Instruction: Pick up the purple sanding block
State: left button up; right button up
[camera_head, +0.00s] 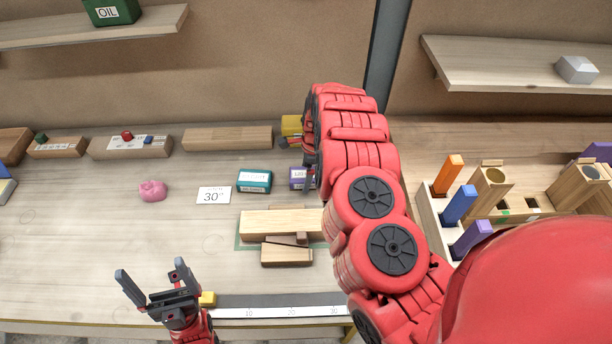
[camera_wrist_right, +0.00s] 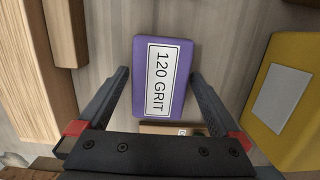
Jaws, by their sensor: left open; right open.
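The purple sanding block (camera_head: 298,178) lies on the bench, partly hidden by my right arm in the head view. In the right wrist view the purple block (camera_wrist_right: 181,55) shows its white "120 GRIT" label. My right gripper (camera_wrist_right: 160,76) is open, with one finger on each side of the block's near part. I cannot tell whether the fingers touch it. My left gripper (camera_head: 150,271) is open and empty near the bench's front edge, far from the block.
A teal block (camera_head: 254,181) lies left of the purple one, and a yellow block (camera_head: 291,126) behind it. Wooden pieces (camera_head: 281,222) lie in front. A "30°" card (camera_head: 214,196) and pink lump (camera_head: 152,191) are further left. A ruler (camera_head: 270,312) lies along the front.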

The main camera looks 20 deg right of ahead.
aim_at(303, 173)
jog(key=shift+f, duration=0.35)
jog(key=shift+r, duration=0.1)
jog(key=shift+c, duration=0.3)
jog(key=c, duration=1.3)
jog(key=shift+r, duration=0.1)
notch_tip(303, 173, up, 5)
jog(key=shift+w+f+b, duration=0.1)
jog(key=shift+w+b, duration=0.05)
jog(key=shift+b, duration=0.65)
notch_tip(303, 173, up, 5)
jog(key=p, duration=0.4)
jog(key=shift+a+f, duration=0.1)
jog(key=shift+f, duration=0.1)
jog(key=shift+r, duration=0.3)
